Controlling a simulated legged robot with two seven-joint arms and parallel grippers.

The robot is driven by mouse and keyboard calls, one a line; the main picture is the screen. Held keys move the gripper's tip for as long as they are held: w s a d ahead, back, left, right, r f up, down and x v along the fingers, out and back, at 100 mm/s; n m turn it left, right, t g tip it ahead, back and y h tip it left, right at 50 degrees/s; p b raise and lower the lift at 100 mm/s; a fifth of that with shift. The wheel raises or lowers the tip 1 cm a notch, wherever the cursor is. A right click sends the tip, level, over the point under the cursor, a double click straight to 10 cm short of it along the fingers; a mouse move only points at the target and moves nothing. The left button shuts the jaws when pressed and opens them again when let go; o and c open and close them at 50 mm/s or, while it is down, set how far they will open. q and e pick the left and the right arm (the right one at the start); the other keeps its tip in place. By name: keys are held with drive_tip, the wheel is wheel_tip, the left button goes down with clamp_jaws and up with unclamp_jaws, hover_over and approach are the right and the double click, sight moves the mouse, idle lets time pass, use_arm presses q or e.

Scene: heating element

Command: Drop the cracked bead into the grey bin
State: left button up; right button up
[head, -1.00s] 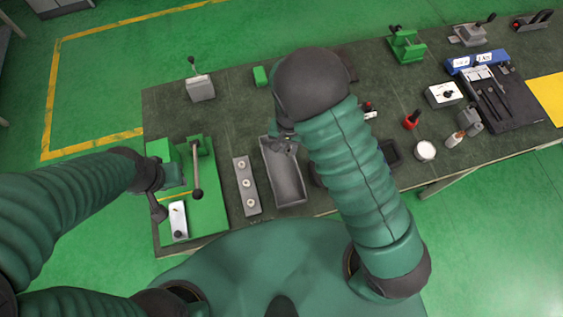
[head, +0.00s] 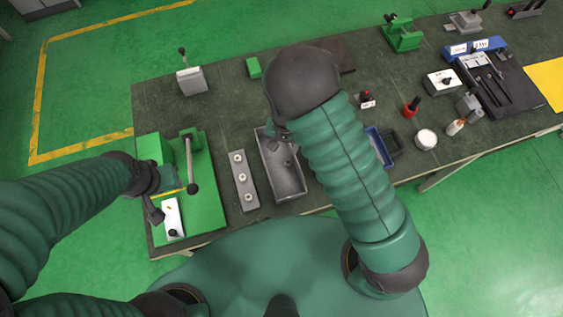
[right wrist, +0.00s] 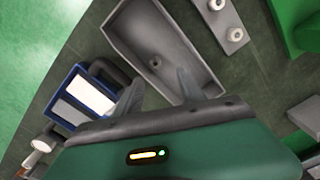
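The grey bin (head: 297,190) is an open rectangular tray on the bench, partly under my right forearm in the head view. It also shows in the right wrist view (right wrist: 128,35). A small round bead (right wrist: 155,62) lies on the bin's floor; any crack is too small to see. My right gripper (right wrist: 158,92) is over the bin's end, its two fingers spread with nothing between them. My left gripper (head: 160,195) is at the left edge of the green lever fixture (head: 207,205); its fingers are too unclear to read.
A grey strip (head: 244,181) with three pale round pieces lies left of the bin. A blue-rimmed tray (head: 379,147) is right of my right forearm. A green block (head: 254,68) and a grey switch box (head: 192,81) stand behind. Several tools fill the bench's right side.

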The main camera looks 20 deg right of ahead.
use_arm(q)
drive_tip(key=shift+a+f+b, duration=0.15)
drive_tip(key=shift+f+b, duration=0.6)
drive_tip(key=shift+f, duration=0.05)
use_arm(e)
wheel_tip(320, 180, up, 17)
drive_tip(key=shift+w+a, duration=0.15)
drive_tip(key=shift+a, duration=0.25)
use_arm(q)
drive_tip(key=shift+d, duration=0.25)
use_arm(e)
drive_tip(key=shift+d+f, duration=0.15)
drive_tip(key=shift+d, duration=0.1)
